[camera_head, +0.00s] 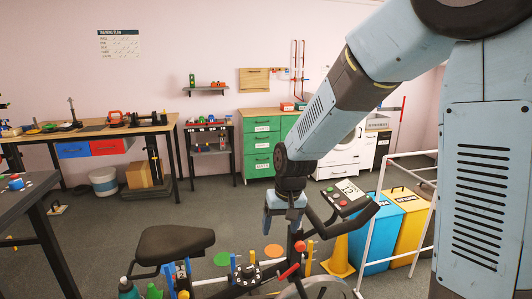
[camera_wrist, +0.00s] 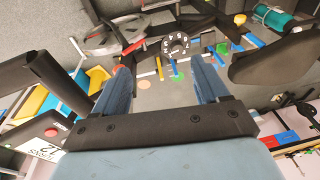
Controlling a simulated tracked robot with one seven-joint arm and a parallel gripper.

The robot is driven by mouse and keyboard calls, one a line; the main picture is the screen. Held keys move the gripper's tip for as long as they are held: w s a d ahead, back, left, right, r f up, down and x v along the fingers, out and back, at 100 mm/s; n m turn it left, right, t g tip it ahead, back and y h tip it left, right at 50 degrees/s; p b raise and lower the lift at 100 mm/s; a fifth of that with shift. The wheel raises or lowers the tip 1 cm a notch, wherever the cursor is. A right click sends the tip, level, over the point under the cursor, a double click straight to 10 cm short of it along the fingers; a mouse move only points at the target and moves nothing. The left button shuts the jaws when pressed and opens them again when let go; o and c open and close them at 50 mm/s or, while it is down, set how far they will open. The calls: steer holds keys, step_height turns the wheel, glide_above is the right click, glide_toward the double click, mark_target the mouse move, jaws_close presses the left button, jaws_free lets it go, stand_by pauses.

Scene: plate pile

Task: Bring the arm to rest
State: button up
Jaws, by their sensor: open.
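My arm reaches down from the upper right in the head view. My gripper (camera_head: 283,226) hangs with its blue fingers pointing down, in front of the exercise bike's handlebar (camera_head: 362,214). In the wrist view, the two fingers of my gripper (camera_wrist: 162,68) stand well apart, with nothing between them. The floor, a numbered dial (camera_wrist: 176,44) and some coloured rods lie beyond the fingers. Whether the gripper touches the bike cannot be told.
The bike's black seat (camera_head: 175,243) is left of the gripper. A white rail frame (camera_head: 375,232), a blue bin (camera_head: 379,237) and a yellow bin (camera_head: 411,226) stand right. A green cabinet (camera_head: 257,150) and workbench (camera_head: 95,130) are behind.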

steer(key=s+d+r+m+t, duration=0.1)
steer(key=s+d+r, duration=0.2)
steer(key=d+r, duration=0.3)
steer(key=s+d+r+t, duration=0.1)
steer(key=s+d+r, duration=0.3)
steer(key=d+r, duration=0.2)
steer(key=s+d+r+t, duration=0.1)
steer(key=s+d+r, duration=0.1)
steer(key=s, duration=0.3)
steer(key=s+d+r+m+t+h, duration=0.1)
steer(key=s+d+r, duration=0.2)
steer(key=s+d, duration=0.2)
steer(key=shift+s+d+r+m, duration=0.2)
steer(key=shift+s+r+m, duration=0.15)
steer(key=shift+s, duration=0.4)
